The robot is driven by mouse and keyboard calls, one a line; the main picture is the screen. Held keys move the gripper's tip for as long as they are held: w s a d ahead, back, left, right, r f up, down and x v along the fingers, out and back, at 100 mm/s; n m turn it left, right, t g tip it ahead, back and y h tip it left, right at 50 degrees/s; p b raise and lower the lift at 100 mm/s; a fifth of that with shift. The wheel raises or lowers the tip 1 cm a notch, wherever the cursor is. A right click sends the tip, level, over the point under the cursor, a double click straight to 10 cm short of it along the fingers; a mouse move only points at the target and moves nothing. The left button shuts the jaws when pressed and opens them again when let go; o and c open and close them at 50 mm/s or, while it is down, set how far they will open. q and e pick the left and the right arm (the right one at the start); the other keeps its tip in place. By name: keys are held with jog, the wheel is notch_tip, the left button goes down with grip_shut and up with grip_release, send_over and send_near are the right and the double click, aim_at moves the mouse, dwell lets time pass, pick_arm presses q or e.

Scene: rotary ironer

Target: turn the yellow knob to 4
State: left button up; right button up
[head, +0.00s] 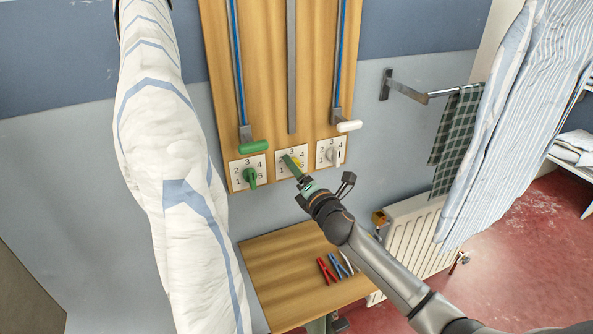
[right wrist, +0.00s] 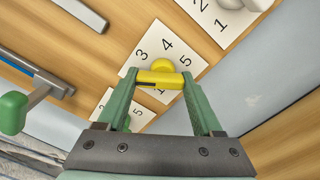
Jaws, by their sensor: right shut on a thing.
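The yellow knob (head: 296,161) sits on the middle of three white number plates on the wooden panel. In the right wrist view, the yellow knob (right wrist: 160,78) is a bar held between both green fingers of my right gripper (right wrist: 160,82). A dark line marks the bar's left end there. The 3, 4 and 5 show on the plate (right wrist: 152,48) above the bar and the 1 just below it; the 2 is hidden. The exact number it points at is hard to tell. My right gripper also shows in the head view (head: 294,168). My left gripper is out of view.
A green knob (head: 249,177) and a white knob (head: 334,155) flank it. A green lever handle (head: 254,146) and a white one (head: 349,126) hang above. A small wooden table (head: 275,280) with coloured pegs (head: 335,265) stands below. Striped white padding (head: 165,150) fills the left.

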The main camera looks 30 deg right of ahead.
jog(key=m, duration=0.4)
jog(key=shift+r+m, duration=0.1)
jog(key=shift+m, duration=0.3)
jog(key=m, duration=0.4)
jog(key=shift+d+m, duration=0.1)
jog(key=shift+m, duration=0.2)
jog(key=m, duration=0.4)
jog(key=shift+d, duration=0.1)
jog(key=shift+m, duration=2.5)
jog(key=o, duration=1.4)
jog(key=shift+c, duration=0.2)
jog(key=s+b, duration=0.1)
jog(key=s, duration=1.1)
jog(key=shift+s+a, duration=0.25)
jog(key=shift+a, duration=0.05)
